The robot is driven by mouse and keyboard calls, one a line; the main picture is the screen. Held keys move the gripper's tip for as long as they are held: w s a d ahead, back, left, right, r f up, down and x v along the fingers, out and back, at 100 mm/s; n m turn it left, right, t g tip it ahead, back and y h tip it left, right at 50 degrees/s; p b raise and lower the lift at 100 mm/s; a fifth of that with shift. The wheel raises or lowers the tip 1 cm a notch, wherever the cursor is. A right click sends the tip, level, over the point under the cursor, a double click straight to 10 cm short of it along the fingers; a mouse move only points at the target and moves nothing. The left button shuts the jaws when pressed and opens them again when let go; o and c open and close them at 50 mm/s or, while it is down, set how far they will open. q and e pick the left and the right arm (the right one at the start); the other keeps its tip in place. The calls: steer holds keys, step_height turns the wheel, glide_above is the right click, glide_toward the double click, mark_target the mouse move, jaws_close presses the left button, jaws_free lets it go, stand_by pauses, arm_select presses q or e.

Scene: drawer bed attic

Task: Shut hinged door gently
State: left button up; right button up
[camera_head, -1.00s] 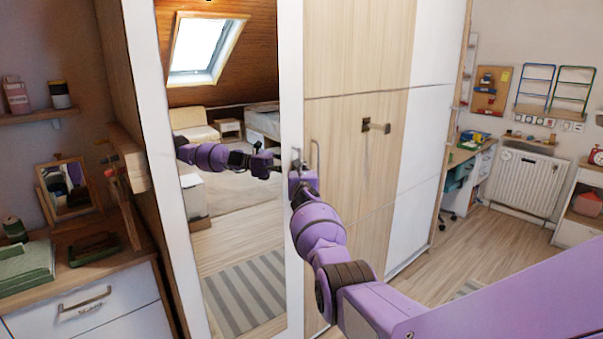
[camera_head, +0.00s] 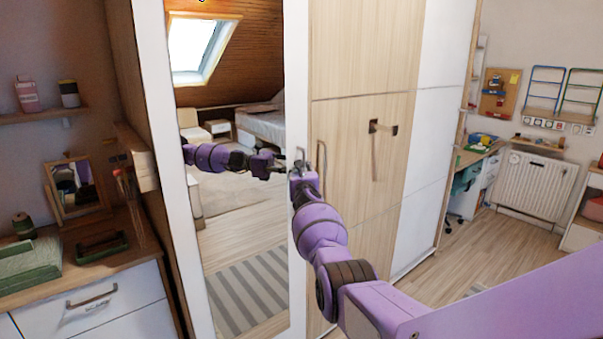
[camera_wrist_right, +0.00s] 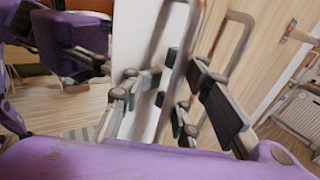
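The hinged door is a tall mirror panel in a white frame (camera_head: 297,90), at the left end of the wardrobe in the head view. Its edge stands close to the neighbouring wood panel; whether a gap is left I cannot tell. My right gripper (camera_head: 301,168) is at the door's right stile, by its handle. In the right wrist view, my right gripper's fingers (camera_wrist_right: 175,88) are apart, with a grey bar handle (camera_wrist_right: 179,60) between or just in front of them. The fingers partly hide contact. My left gripper is not in view.
A dresser (camera_head: 95,295) with a small mirror stands at left. The mirror reflects my arm and the room. Open floor (camera_head: 470,250) lies at right.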

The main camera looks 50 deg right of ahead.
steer(key=shift+s+d, duration=0.1)
steer(key=shift+s, duration=0.05)
steer(key=v, duration=1.2)
stand_by(0.6)
stand_by(0.5)
